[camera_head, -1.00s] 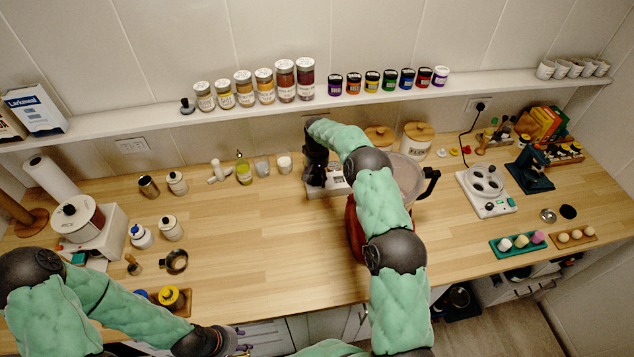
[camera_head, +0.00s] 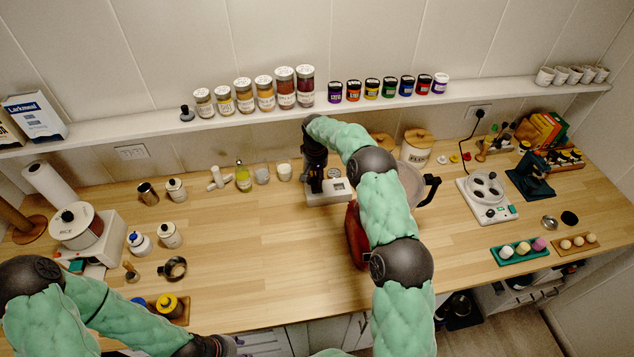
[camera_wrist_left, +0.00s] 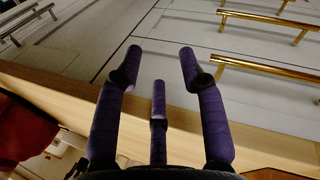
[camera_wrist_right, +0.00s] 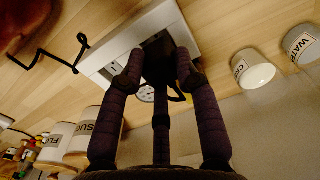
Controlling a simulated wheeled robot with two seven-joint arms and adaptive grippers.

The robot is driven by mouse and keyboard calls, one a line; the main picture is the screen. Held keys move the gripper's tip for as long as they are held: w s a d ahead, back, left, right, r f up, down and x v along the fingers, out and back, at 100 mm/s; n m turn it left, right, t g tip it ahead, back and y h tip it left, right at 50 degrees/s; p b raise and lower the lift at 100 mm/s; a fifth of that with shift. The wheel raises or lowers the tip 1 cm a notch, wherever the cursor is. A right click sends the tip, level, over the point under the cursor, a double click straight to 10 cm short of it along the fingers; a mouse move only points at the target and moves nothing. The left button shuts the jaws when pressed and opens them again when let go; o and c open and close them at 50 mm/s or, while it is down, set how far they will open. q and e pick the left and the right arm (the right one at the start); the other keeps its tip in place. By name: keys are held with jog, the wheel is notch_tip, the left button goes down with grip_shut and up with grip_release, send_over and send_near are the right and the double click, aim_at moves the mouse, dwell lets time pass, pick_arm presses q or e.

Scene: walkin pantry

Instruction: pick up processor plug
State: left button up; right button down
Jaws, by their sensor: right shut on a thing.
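My right gripper (camera_head: 316,172) points down over a white box-shaped device with a small display (camera_head: 338,186), left of the red processor base (camera_head: 356,236). In the right wrist view its fingers (camera_wrist_right: 159,58) are closed around a dark block (camera_wrist_right: 157,50), which I take to be the processor plug. The fingers hide most of it, and I cannot tell whether it touches the white device (camera_wrist_right: 103,67) behind it. A thin dark curve, perhaps a cord, shows beside the fingers. My left gripper (camera_wrist_left: 160,62) is open and empty beyond the counter's front edge.
The processor's black handle (camera_head: 428,187) sticks out right of my right arm. Canisters (camera_head: 417,146) stand behind. The middle left of the counter (camera_head: 260,245) is clear.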

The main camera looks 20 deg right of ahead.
jog(key=s+a+r+p, duration=0.1)
jog(key=s+a+r, duration=0.3)
jog(key=r, duration=0.3)
jog(key=s+a+r+p, duration=0.1)
jog(key=s+a+r, duration=0.3)
jog(key=a+r, duration=0.2)
jog(key=shift+r, duration=0.45)
dwell(1.0)
jog(key=shift+s+a+f, duration=0.1)
jog(key=shift+s, duration=0.05)
